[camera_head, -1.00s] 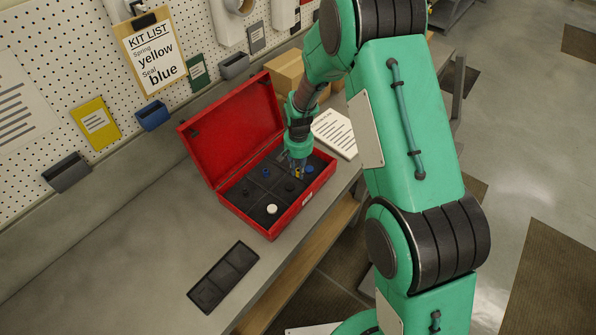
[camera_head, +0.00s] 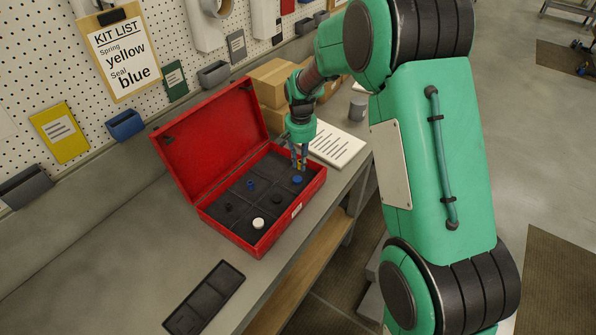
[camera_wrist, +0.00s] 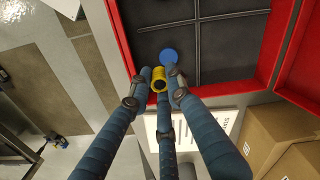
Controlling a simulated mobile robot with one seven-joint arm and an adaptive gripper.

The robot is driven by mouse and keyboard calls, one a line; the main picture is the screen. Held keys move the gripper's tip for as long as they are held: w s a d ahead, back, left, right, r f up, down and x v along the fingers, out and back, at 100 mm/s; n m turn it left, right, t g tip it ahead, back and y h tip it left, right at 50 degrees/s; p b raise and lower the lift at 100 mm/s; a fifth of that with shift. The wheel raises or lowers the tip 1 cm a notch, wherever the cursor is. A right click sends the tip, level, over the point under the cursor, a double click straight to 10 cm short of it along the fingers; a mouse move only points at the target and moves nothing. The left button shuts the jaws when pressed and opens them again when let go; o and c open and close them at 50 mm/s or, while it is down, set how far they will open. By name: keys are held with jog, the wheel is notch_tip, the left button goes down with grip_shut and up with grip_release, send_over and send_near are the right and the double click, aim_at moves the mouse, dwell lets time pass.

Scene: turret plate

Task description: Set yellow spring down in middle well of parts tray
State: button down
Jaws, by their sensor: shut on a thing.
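My gripper (camera_wrist: 160,82) is shut on the yellow spring (camera_wrist: 159,85), a small ribbed cylinder with a dark centre. In the head view my gripper (camera_head: 300,165) is at the right end of the open red box (camera_head: 228,243), with the spring only a small yellow spot between the fingers. It appears raised above the box floor, just behind a blue disc (camera_head: 297,180). The parts tray (camera_head: 228,291), black with three wells in a row, lies on the bench at lower left, well away from my gripper. Its middle well (camera_head: 206,298) looks empty.
The red box's compartments hold a white round part (camera_head: 258,223), a blue part (camera_head: 250,184) and dark parts. Its raised lid (camera_head: 213,138) stands behind. Papers (camera_head: 336,146) and cardboard boxes (camera_head: 270,82) are beyond. Bench around the tray is clear.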

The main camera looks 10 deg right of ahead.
jog(key=shift+s+a+b, duration=0.1)
jog(key=shift+a+b, duration=0.15)
jog(key=shift+b, duration=0.1)
jog(key=s+a+n+p, duration=0.1)
jog(key=s+a, duration=0.2)
jog(key=a, duration=0.4)
jog(key=s+a+n+p, duration=0.1)
jog(key=s+a+p, duration=0.1)
jog(key=s+a, duration=0.3)
jog(key=n+p, duration=0.6)
jog(key=p, duration=0.4)
send_over(206, 301)
notch_tip(206, 301, down, 3)
jog(key=shift+f, duration=0.3)
jog(key=shift+f+b, duration=1.15)
jog(key=shift+f, duration=1.1)
jog(key=shift+f+b, duration=1.05)
jog(key=shift+f, duration=0.5)
